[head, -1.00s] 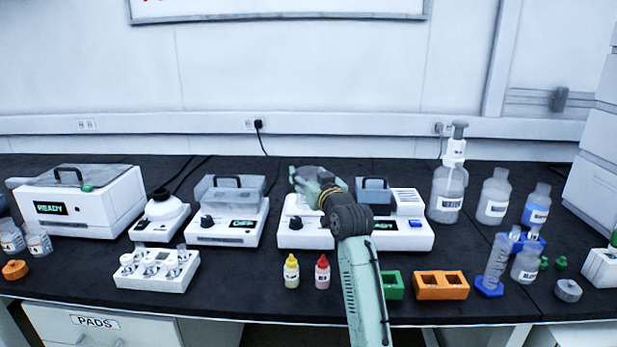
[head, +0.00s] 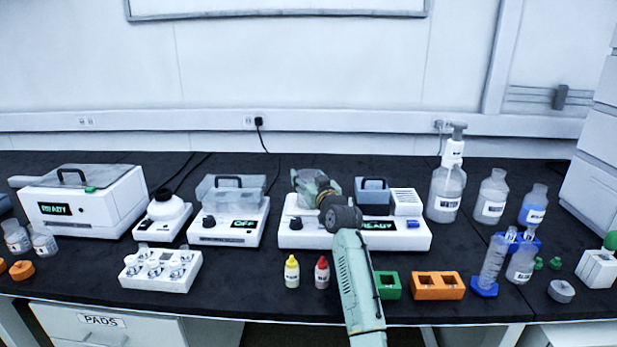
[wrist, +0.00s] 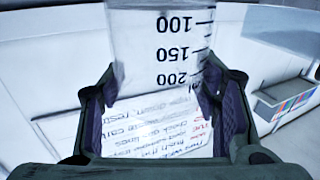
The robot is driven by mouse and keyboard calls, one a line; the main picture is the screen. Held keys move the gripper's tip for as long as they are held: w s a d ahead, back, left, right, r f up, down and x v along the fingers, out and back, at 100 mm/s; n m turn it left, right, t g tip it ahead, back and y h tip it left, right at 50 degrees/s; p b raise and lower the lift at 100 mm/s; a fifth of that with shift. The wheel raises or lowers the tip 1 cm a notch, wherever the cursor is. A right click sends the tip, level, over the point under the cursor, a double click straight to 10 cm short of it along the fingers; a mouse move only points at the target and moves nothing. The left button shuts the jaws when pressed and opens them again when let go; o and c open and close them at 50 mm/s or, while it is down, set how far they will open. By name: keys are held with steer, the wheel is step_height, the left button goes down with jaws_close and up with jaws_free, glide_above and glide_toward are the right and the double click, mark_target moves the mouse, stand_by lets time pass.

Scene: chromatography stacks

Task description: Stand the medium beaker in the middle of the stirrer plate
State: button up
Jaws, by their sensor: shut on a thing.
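The medium beaker (wrist: 160,60) is clear, with dark marks such as 100, 150 and 200. It fills the middle of the wrist view between my two fingers. My gripper (wrist: 160,115) is shut on it. In the head view my gripper (head: 316,184) is over the left part of a white unit with a black knob, which looks like the stirrer plate (head: 291,240). My wrist and arm cover part of this unit. The beaker is hard to make out there, and I cannot tell whether its base touches the plate.
To the left is a similar white unit (head: 222,238) reading OFF, with a clear bath on top. Close on the right is a READY unit (head: 405,240) with a grey block. A yellow-capped bottle (head: 292,272) and a red-capped bottle (head: 322,273) stand in front.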

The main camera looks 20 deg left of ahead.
steer(key=shift+f, duration=0.15)
steer(key=o, duration=1.3)
steer(key=shift+c, duration=0.2)
